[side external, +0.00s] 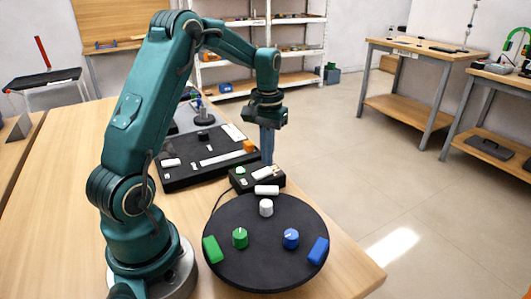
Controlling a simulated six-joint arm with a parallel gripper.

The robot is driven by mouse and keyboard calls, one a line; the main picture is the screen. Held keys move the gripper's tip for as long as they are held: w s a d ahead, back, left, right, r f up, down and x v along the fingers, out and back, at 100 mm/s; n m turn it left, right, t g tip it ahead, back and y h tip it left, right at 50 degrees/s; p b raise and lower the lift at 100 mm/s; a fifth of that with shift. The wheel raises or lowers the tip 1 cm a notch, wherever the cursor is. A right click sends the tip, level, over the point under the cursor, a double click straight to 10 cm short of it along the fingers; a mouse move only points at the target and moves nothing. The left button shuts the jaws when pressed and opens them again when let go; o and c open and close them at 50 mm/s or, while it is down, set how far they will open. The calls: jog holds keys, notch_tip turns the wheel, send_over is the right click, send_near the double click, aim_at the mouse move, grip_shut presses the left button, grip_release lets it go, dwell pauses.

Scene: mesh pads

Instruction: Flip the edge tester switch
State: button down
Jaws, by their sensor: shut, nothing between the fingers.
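A small black box (243,186) sits near the table's right edge, with a green dome on its left and a small pale part (264,173) on top that looks like the switch. I see no readable label on it. My gripper (267,161) points straight down at the back of this box, with its blue-grey fingers shut and empty. The fingertips are close to the pale part; I cannot tell whether they touch it. The fingers hide part of what is behind the box.
A round black turntable (265,240) stands in front, carrying white, green and blue knobs and blocks. The table edge runs close on the right.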

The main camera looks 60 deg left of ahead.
aim_at(267, 170)
jog(key=shift+f, duration=0.95)
dwell(0.6)
jog(key=shift+r, duration=3.55)
